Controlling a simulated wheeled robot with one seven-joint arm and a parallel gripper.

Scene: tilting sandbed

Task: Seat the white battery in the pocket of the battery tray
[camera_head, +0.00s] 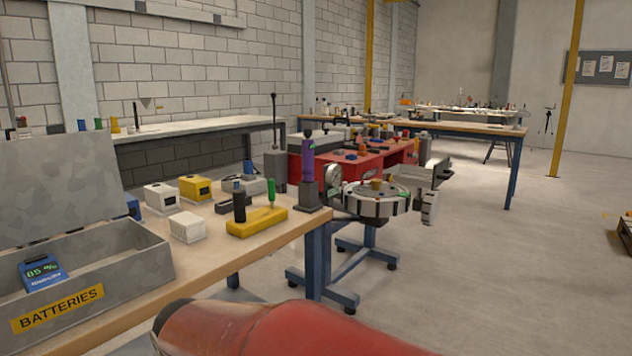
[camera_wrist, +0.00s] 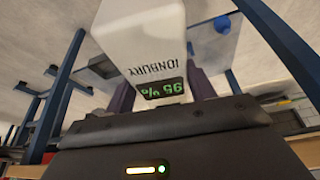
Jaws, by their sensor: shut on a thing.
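A white battery (camera_wrist: 150,35) with "IONBURY" lettering and a green display that seems to read 96% fills the upper middle of the wrist view, appearing upside down. My gripper (camera_wrist: 161,92) is shut on it, with a dark finger on either side. The battery's far end runs out of the picture. The head view shows neither my gripper nor this battery. I cannot make out the battery tray's pocket with certainty in either view.
A grey open box (camera_head: 130,262) labelled BATTERIES holds a blue battery (camera_head: 42,272) on the wooden bench (camera_head: 225,258). White and yellow blocks, a yellow holder (camera_head: 256,222) and a purple post (camera_head: 307,165) stand behind.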

